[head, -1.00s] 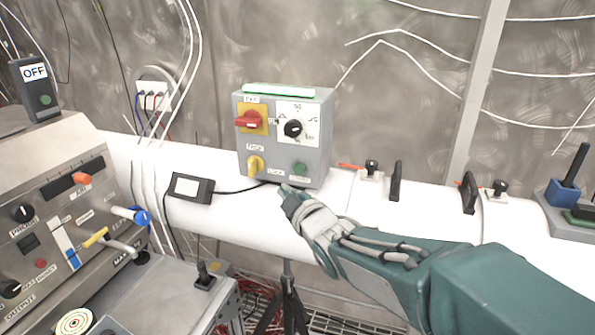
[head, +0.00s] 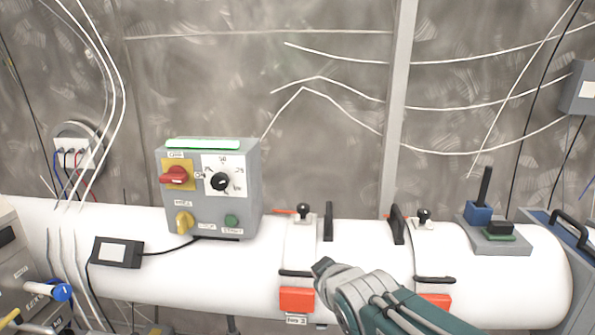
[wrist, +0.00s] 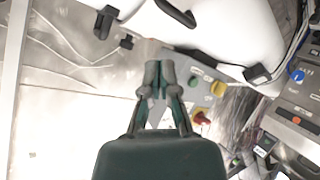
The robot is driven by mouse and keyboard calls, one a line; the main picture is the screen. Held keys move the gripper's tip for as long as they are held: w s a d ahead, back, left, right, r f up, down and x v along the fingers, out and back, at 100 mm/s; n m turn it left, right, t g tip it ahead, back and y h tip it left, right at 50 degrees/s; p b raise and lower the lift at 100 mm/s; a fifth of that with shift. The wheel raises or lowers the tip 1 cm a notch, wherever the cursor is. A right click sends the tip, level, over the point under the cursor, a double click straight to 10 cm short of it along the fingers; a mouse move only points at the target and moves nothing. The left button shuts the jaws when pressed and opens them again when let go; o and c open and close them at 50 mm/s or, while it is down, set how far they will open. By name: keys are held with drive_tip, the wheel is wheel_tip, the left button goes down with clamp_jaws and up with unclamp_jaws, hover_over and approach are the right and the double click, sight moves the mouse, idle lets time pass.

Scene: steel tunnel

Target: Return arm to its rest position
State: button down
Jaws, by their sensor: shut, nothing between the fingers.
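My gripper (head: 324,268) is in front of the white pipe in the head view, at the lower middle, with my green arm coming in from the bottom. In the wrist view its two fingers (wrist: 158,72) are together and nothing shows between them. The grey control box (head: 211,190) with a red switch, a yellow knob, a black dial and a green button stands on the pipe to the left, apart from my gripper. In the wrist view the box (wrist: 222,95) lies just right of the fingers.
The white pipe (head: 360,245) spans the view, with clamps, red-orange blocks (head: 297,300) and black handles close to my gripper. A blue lever unit (head: 485,225) stands at the right. A grey console (head: 15,262) is at the left edge. Cables run along the steel wall.

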drive_tip(key=s+d+f+m+g+h, duration=0.1)
drive_tip(key=s+d+f+m+g, duration=0.1)
drive_tip(key=s, duration=0.4)
drive_tip(key=s+d+f+m+g+h, duration=0.1)
drive_tip(key=s+d+f+m+g, duration=0.1)
drive_tip(key=s+d+m, duration=0.2)
drive_tip(key=s+d+f+m+g+h, duration=0.1)
drive_tip(key=s+d+f+m+g, duration=0.1)
drive_tip(key=s+d, duration=0.4)
drive_tip(key=s+m, duration=0.1)
drive_tip(key=s, duration=0.2)
drive_tip(key=shift+s, duration=0.2)
drive_tip(key=shift+d, duration=0.1)
